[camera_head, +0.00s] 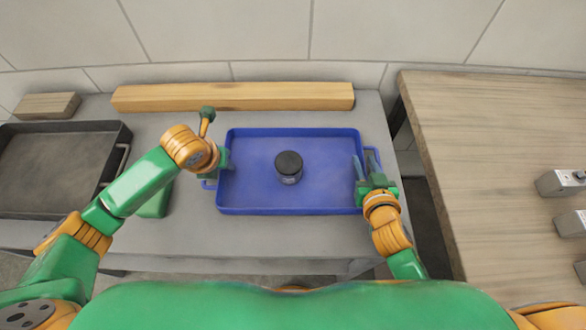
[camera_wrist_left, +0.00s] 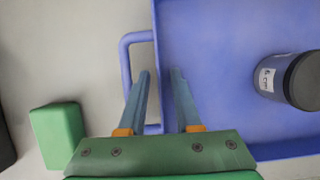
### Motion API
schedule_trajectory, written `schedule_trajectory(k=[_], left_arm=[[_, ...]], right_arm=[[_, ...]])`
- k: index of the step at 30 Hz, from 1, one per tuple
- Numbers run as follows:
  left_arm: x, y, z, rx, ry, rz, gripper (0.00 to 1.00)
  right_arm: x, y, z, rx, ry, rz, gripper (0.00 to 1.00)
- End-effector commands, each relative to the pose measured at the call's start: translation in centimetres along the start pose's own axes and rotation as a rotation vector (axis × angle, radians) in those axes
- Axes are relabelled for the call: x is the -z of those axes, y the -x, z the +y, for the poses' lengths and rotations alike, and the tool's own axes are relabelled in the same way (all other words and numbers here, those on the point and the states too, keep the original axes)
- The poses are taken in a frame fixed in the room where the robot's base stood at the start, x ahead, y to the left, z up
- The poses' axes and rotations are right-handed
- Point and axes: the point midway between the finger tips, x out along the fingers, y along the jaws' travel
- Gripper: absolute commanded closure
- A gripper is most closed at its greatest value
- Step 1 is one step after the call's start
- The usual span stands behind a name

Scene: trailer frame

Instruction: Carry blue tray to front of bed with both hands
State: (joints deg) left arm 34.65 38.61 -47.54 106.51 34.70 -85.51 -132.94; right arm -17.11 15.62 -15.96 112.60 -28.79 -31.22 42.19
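The blue tray (camera_head: 250,155) sits on the grey table with a small dark-lidded jar (camera_head: 288,165) standing in it. In the left wrist view the tray's left wall (camera_wrist_left: 156,25) and side handle (camera_wrist_left: 124,60) show, with the jar (camera_wrist_left: 288,80) at right. My left gripper (camera_wrist_left: 160,75) is open, its fingers apart on either side of the left wall, near the handle; in the head view its fingertips are mostly hidden by the wrist. My right gripper (camera_head: 366,167) is at the tray's right wall, its fingers apart, one inside the wall and one by the right handle.
A black tray (camera_head: 60,165) lies on the table (camera_head: 250,235) at left, beside a green block (camera_head: 155,203). A long wooden beam (camera_head: 235,97) lies behind the blue tray, a shorter wood block (camera_head: 47,105) back left. A wooden table (camera_head: 490,140) with metal parts stands right, across a gap.

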Motion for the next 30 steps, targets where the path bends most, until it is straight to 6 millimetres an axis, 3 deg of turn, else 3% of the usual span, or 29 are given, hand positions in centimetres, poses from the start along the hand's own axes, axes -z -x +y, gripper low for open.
schedule_trajectory(k=[1,3,30], left_arm=[[0.00,0.01,0.01,0.000,0.000,0.000,0.84],[0.00,0.02,0.01,0.000,0.000,0.000,1.00],[-0.02,0.05,0.01,0.000,0.000,0.000,1.00]], right_arm=[[0.00,0.01,0.00,0.000,0.000,0.000,0.84],[0.00,0.01,0.00,0.000,0.000,0.000,1.00],[0.01,0.03,-0.01,0.000,0.000,0.000,1.00]])
